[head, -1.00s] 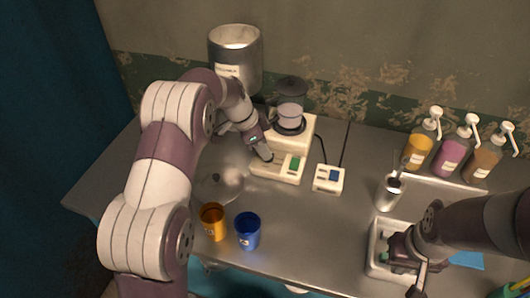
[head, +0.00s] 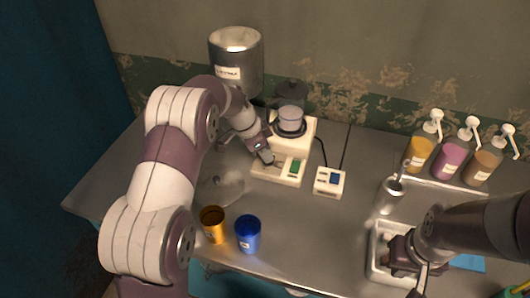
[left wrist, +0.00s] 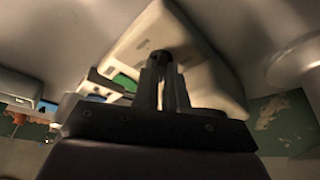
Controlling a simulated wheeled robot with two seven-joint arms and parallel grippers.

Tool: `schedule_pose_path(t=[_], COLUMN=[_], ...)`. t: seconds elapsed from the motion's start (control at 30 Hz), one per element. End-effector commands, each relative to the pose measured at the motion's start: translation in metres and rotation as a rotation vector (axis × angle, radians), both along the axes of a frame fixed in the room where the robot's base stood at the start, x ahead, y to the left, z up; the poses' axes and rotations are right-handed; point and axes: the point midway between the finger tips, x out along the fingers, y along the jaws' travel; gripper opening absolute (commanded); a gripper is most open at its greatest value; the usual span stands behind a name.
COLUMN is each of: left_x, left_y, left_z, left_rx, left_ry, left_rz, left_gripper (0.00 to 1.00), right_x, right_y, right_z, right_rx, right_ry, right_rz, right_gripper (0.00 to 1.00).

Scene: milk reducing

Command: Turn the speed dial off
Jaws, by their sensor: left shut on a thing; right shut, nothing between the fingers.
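The white stirrer unit (head: 297,133) stands at the middle back of the table, with a sloped front panel and a green display (head: 294,168). My left gripper (head: 268,160) is at the left part of that panel. In the left wrist view its fingers (left wrist: 164,84) are shut on a small dark dial (left wrist: 160,55) on the white panel. The dial's mark and setting are hidden by the fingers. My right gripper (head: 420,278) is shut and empty at the lower right, over the white tray.
A clear jar with pale contents (head: 290,117) stands on the stirrer. Orange (head: 213,226) and blue (head: 248,235) cups stand in front. A metal canister (head: 236,65) is behind; pump bottles (head: 451,158) are right.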

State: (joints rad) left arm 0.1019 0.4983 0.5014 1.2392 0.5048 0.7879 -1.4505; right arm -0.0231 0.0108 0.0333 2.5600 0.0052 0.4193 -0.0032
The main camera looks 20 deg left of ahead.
Motion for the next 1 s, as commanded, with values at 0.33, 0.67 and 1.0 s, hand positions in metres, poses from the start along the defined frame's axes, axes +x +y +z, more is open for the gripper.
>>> schedule_pose_path(t=[0.33,0.67,1.0], left_x=[-0.003,-0.005,-0.005], left_y=[-0.002,-0.006,-0.008], left_z=[0.000,0.006,0.008], left_rx=[0.001,0.002,0.002], left_ry=[-0.001,0.000,0.000], left_rz=[0.273,0.581,0.835], left_gripper=[0.00,0.00,0.00], right_x=[0.000,0.000,0.000], right_y=[0.000,0.000,0.000], right_z=[-0.008,0.017,0.063], right_rx=[0.000,0.000,0.000], right_ry=[0.000,0.000,0.000], right_rz=[0.000,0.000,0.000], right_gripper=[0.00,0.00,0.00])
